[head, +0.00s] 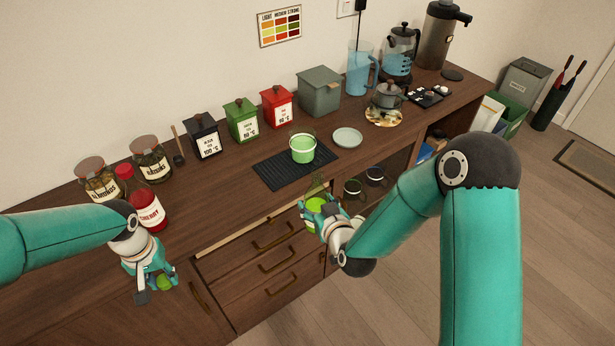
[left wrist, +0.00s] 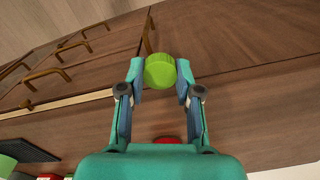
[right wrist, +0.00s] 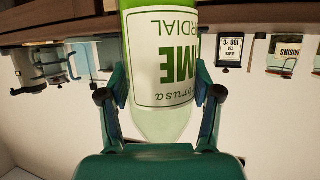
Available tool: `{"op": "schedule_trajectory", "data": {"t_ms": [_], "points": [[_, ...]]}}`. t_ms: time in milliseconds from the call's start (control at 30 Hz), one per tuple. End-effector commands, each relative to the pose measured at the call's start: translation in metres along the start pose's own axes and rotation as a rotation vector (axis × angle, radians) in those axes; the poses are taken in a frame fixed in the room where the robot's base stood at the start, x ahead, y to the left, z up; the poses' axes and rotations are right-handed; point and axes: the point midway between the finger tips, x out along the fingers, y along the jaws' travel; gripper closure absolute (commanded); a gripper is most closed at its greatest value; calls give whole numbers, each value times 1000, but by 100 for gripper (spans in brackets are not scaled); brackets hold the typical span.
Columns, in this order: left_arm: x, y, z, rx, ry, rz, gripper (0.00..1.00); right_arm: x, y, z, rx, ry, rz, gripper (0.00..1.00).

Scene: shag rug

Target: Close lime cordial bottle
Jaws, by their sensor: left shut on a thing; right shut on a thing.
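The lime cordial bottle (head: 315,208) is green with a white label, which reads "LIME CORDIAL" upside down in the right wrist view (right wrist: 165,60). My right gripper (head: 322,222) is shut around its body and holds it roughly upright in front of the counter edge; its neck points up and shows no cap. A ridged green cap (left wrist: 160,71) is between the fingertips of my left gripper (left wrist: 160,80), which is shut on it. In the head view the left gripper (head: 155,286) and cap (head: 163,283) are low at the left, well apart from the bottle.
A red cherry bottle (head: 152,215) stands near my left arm, beside jars (head: 151,160). A green cup (head: 302,149) stands on a black mat (head: 270,175). Canisters (head: 241,122), a box (head: 319,92) and a small plate (head: 347,138) are further along the counter. Drawers with handles (head: 272,240) are below.

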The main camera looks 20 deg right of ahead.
Motion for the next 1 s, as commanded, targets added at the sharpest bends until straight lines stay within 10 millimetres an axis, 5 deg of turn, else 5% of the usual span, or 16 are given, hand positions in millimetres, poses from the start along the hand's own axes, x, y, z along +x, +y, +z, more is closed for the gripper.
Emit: {"op": "schedule_trajectory", "data": {"t_ms": [600,1000], "points": [[0,0,0,1,0,0,77,-56,-121,37,-205,2,-498,100],[0,0,0,1,0,0,77,-68,-149,45,-254,3,-613,100]]}}
